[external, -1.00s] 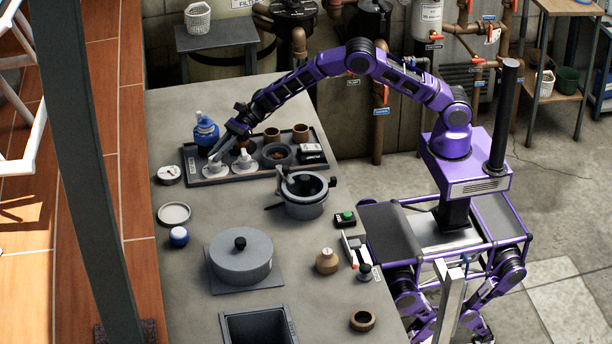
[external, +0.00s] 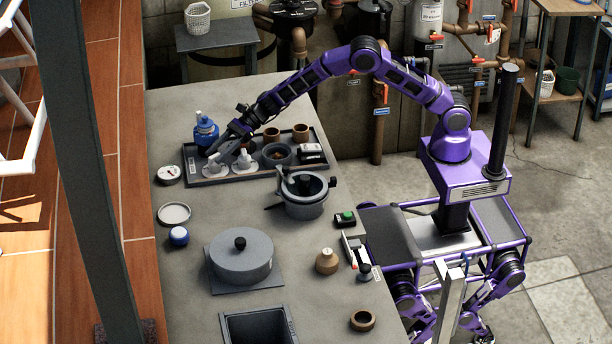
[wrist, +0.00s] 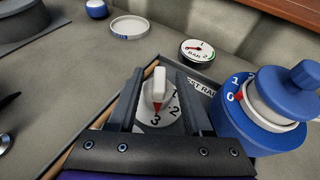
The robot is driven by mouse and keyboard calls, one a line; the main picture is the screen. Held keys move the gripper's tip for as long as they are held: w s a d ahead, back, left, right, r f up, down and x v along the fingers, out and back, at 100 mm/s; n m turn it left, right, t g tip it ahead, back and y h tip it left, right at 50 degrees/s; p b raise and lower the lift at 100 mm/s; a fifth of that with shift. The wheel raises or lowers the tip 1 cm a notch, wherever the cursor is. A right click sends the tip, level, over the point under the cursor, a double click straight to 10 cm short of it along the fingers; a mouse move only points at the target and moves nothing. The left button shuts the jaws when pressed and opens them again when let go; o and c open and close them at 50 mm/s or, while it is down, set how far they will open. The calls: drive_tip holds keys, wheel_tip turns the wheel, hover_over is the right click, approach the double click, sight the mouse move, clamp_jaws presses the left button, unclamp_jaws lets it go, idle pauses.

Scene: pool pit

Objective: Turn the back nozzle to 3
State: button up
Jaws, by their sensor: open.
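A white dial nozzle (wrist: 153,92) with a raised white handle shows in the wrist view. Its red pointer is at the 3, with 2 to the right of it. In the external view this nozzle (external: 214,168) is at the left of a dark tray (external: 200,181), partly covered by my gripper. My gripper (external: 226,153) is open. In the wrist view its fingers (wrist: 158,76) stand on either side of the handle, with a gap on each side. A second white nozzle (external: 244,160) stands just to the right on the tray. I cannot read its setting.
A blue bottle-like valve (wrist: 262,110) with a numbered dial stands close to the right finger in the wrist view. A round gauge (wrist: 197,50) lies beyond. Brown cups (external: 301,133) and a grey bowl (external: 277,154) share the tray. A pot (external: 305,197) stands in front.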

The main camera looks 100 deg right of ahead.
drive_tip(key=v, duration=1.7)
drive_tip(key=shift+s+r, duration=0.15)
drive_tip(key=shift+r, duration=0.05)
